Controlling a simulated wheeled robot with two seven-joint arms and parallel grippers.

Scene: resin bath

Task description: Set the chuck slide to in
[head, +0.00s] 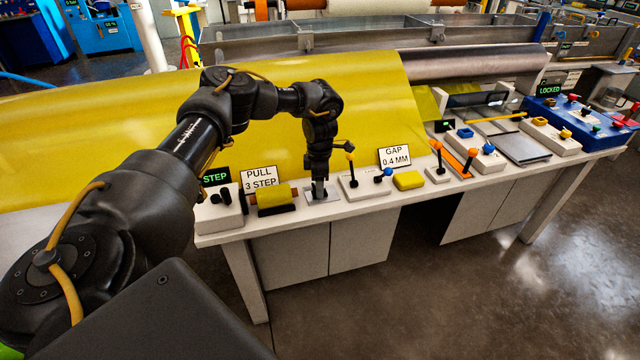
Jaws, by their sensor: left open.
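My left arm comes in from the left and reaches over the white bench (360,225). Its gripper (319,188) points down, with its fingertips low over a small grey plate (322,197) near the bench's front edge. The gripper is open. The fingers cover part of the plate, and I cannot tell whether they touch anything on it. A small yellow roll (273,197) on a dark holder sits just left of the plate. No label marks the chuck slide, so I cannot tell for certain which part it is. My right gripper is not in view.
Left of the roll is a control box (219,212) with a green STEP display. To the right stand a lever box (362,185), a yellow block (408,180) and orange-knobbed levers (437,172). Signs read "PULL 3 STEP" (259,178) and "GAP 0.4 MM" (394,157). Yellow sheet (370,95) lies behind.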

